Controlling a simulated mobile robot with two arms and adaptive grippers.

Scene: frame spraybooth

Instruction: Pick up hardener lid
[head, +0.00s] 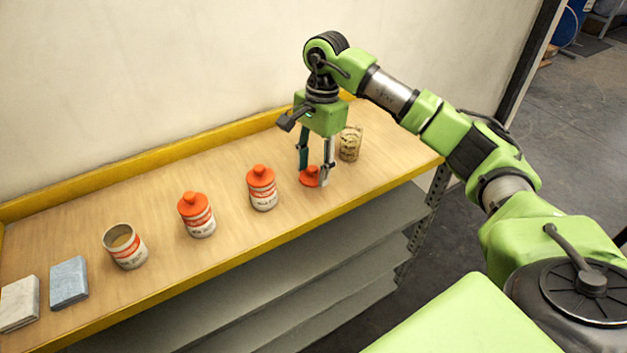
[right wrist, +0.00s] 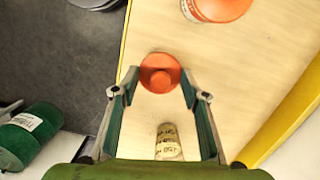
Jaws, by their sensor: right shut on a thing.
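The hardener lid, an orange disc with a round knob (head: 310,176), is on the wooden shelf top, right of the lidded cans. It also shows in the right wrist view (right wrist: 160,72), between the fingertips. My right gripper (head: 314,172) reaches down from above and is shut on the lid, one finger on each side; it also shows in the right wrist view (right wrist: 160,90). The lid is at or very near the board; I cannot tell if it touches. My left gripper is not in view.
A white can with an orange lid (head: 263,190) stands just left of the gripper, another (head: 198,215) further left. An open can (head: 125,246), a blue pad (head: 68,282) and a pale pad (head: 20,303) follow. A printed cylinder (head: 350,143) stands close behind. A yellow edge rims the board.

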